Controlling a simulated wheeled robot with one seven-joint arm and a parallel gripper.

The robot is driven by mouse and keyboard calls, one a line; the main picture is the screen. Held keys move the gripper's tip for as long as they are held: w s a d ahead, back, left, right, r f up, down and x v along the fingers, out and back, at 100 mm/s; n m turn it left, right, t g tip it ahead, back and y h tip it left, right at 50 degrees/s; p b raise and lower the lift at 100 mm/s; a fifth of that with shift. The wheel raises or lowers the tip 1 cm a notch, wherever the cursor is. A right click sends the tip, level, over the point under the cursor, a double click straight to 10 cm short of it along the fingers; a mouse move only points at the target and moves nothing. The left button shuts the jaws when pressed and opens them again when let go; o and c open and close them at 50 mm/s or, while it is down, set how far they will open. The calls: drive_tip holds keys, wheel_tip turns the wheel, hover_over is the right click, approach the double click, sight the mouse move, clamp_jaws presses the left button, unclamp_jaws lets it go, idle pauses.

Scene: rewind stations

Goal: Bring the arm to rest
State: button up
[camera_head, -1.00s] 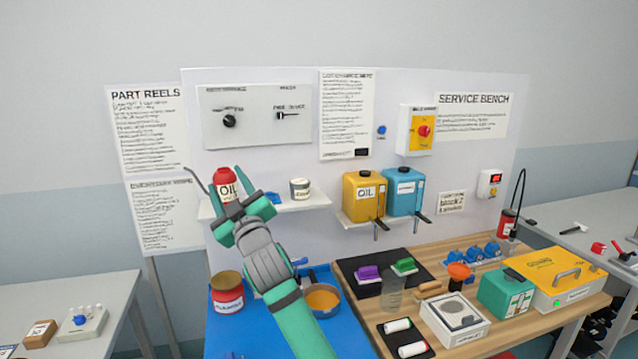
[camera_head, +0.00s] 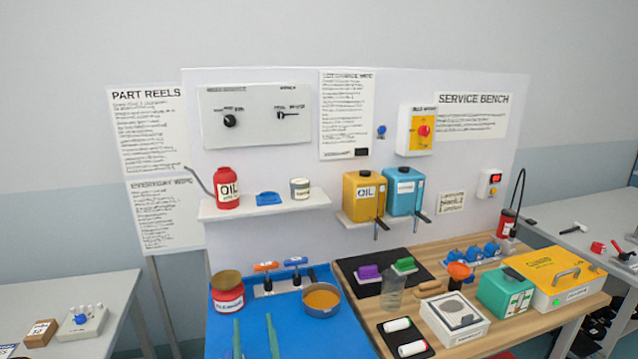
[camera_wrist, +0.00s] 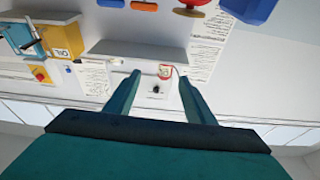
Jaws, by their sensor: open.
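My gripper (camera_head: 255,335) shows in the head view only as two green fingers at the bottom edge, over the blue mat (camera_head: 300,335). The fingers are apart with nothing between them. The rest of my arm is out of that picture. In the wrist view, my gripper (camera_wrist: 160,88) is open and empty, and the wall board shows upside down beyond it. The red OIL bottle (camera_head: 228,188) stands upright on the left wall shelf (camera_head: 265,207), clear of my gripper.
A red-labelled jar (camera_head: 228,297), an orange-filled bowl (camera_head: 321,300) and a rack with orange and blue handles (camera_head: 280,280) stand behind the fingers. The wooden bench (camera_head: 460,252) at right is crowded. The blue mat's front is clear.

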drive_tip(key=s+d+f+m+g+h, duration=0.15)
drive_tip(key=s+d+f, duration=0.25)
drive_tip(key=s+f, duration=0.6)
drive_tip(key=s+d+f+m+g+h, duration=0.1)
drive_tip(key=s+d+f+m+h, duration=0.2)
drive_tip(key=s+f, duration=0.7)
drive_tip(key=s+d+r+n+g, duration=0.1)
drive_tip(key=s+d, duration=0.3)
drive_tip(key=s, duration=0.9)
drive_tip(key=s+d+r+g+h, duration=0.1)
drive_tip(key=s+d, duration=0.3)
drive_tip(key=s, duration=0.9)
drive_tip(key=shift+n, duration=0.35)
drive_tip(key=shift+g, duration=0.25)
